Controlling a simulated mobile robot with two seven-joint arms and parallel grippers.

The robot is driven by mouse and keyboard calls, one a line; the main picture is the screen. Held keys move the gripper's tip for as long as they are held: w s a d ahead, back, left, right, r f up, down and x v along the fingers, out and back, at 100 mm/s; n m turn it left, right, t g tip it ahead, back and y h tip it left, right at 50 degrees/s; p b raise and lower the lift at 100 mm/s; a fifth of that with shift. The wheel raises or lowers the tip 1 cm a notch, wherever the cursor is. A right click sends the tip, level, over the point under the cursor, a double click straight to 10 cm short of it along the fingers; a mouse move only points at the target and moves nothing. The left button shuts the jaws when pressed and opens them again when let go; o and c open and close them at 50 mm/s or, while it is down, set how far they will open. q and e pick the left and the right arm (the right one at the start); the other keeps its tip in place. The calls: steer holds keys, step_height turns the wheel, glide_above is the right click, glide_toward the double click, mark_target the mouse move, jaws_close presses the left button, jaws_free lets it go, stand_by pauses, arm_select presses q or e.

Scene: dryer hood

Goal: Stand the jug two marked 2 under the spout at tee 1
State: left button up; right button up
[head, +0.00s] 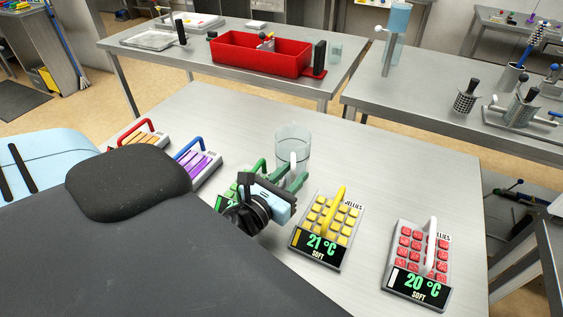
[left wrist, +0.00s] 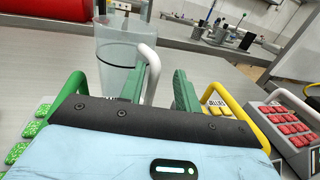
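A clear jug (head: 293,143) with a white upright handle stands on the near steel table; it also shows in the left wrist view (left wrist: 118,66). I cannot read a mark on it. My left gripper (head: 280,174) is on the near side of the jug, with green fingers parted. In the left wrist view, the white handle (left wrist: 150,72) shows in the gap between the fingers (left wrist: 164,88), close to the left finger. Whether they touch cannot be told. My right gripper is not in view. I cannot make out a spout or a tee 1 label.
Yellow (head: 328,229), red (head: 420,260), purple (head: 196,164) and orange (head: 138,138) jelly trays with handles flank the jug. A red bin (head: 260,55) is on the back table. A blue-topped clear column (head: 397,35) and metal cups (head: 466,99) stand on the right table.

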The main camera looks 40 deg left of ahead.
arm_select(q)
steer(key=s, duration=0.3)
steer(key=shift+s+f, duration=0.1)
steer(key=shift+s, duration=0.15)
steer(key=shift+s+b, duration=0.3)
steer(key=shift+s, duration=0.15)
steer(key=shift+o, duration=0.5)
